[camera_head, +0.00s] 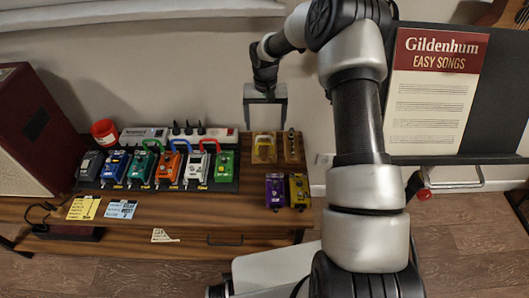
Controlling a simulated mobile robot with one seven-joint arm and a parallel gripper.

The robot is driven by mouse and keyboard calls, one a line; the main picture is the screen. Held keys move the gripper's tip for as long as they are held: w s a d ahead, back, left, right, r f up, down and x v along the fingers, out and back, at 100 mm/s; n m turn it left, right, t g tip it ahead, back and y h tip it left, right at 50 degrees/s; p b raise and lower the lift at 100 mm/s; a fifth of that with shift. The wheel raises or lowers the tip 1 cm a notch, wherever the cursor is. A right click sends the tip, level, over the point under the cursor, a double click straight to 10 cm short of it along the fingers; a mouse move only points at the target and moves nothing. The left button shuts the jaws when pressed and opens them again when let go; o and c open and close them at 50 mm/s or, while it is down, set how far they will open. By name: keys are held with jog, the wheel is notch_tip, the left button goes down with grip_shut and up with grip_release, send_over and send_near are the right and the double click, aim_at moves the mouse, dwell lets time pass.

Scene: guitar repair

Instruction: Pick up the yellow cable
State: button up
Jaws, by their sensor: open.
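A small yellow looped thing, which looks like the yellow cable (264,142), sits at the back right of the wooden bench, on or against a small wooden block. It is too small to see its exact shape. My gripper (266,122) is open and points down over that spot, with one finger to each side in the picture. Nothing shows between the fingers. The gripper appears above the yellow cable and apart from it, but I cannot tell the exact height.
The bench (180,208) carries a board of several coloured pedals (168,165). A second wooden block (292,148) stands right of the yellow cable. Purple (275,190) and yellow-black (299,190) pedals sit in front. A red cup (104,132) and amplifier (35,130) are left.

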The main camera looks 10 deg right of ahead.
aim_at(265, 144)
jog(key=f+b, duration=0.1)
jog(key=f, duration=0.7)
jog(key=f+b, duration=0.1)
jog(key=f, duration=0.3)
jog(key=shift+w+f+b, duration=0.3)
jog(key=shift+w+f, duration=0.05)
jog(key=c, duration=1.2)
jog(key=shift+r, duration=0.1)
